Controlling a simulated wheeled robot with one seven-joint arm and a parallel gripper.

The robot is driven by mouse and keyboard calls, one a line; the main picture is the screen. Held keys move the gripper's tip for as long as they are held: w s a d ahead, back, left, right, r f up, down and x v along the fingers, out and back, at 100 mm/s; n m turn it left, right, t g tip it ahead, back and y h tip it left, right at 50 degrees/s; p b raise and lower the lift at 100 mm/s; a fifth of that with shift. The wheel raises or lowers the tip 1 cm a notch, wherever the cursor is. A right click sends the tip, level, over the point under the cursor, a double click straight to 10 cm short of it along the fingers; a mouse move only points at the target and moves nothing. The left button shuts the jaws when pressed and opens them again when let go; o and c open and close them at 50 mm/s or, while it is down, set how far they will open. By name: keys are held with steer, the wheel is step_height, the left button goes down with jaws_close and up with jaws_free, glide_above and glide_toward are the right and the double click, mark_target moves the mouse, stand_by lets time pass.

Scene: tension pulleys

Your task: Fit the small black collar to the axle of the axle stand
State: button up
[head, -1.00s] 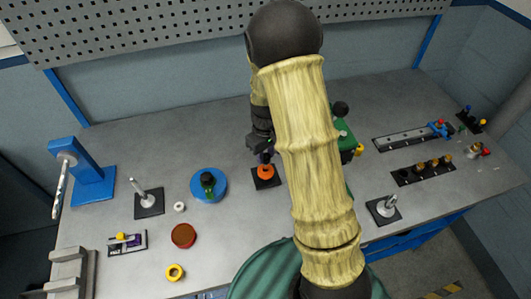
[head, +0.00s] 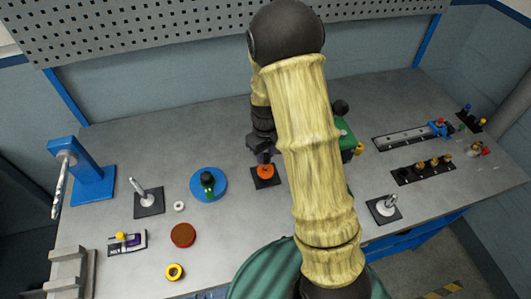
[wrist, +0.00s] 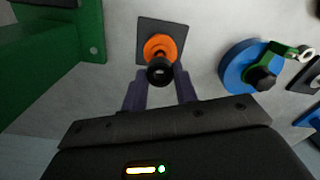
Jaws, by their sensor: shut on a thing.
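My gripper (wrist: 161,84) is shut on the small black collar (wrist: 160,71), a dark ring with a hole, at its fingertips. In the head view my gripper (head: 264,157) is right above an orange round part (head: 265,172) on a dark square base plate (wrist: 174,30). In the wrist view the collar overlaps the near edge of the orange part (wrist: 158,46). The axle there is hidden behind the collar and fingers. I cannot tell whether the collar is around the axle or just above it.
A green block (wrist: 60,45) stands close beside my gripper, and a blue disc (head: 205,193) with a green arm lies on the other side. Stands with pale upright pins (head: 145,190) (head: 386,203) are farther off. The bench front is partly clear.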

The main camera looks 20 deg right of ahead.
mark_target(265, 162)
stand_by(0.4)
steer(key=shift+f+b, duration=1)
steer(key=shift+f, duration=0.45)
steer(key=shift+f, duration=0.3)
steer(key=shift+f+b, duration=0.35)
steer(key=shift+b, duration=0.05)
steer(key=shift+f, duration=0.15)
stand_by(0.7)
steer(key=o, duration=1)
step_height(265, 162, up, 17)
steer(key=b, duration=0.2)
steer(key=shift+r, duration=0.2)
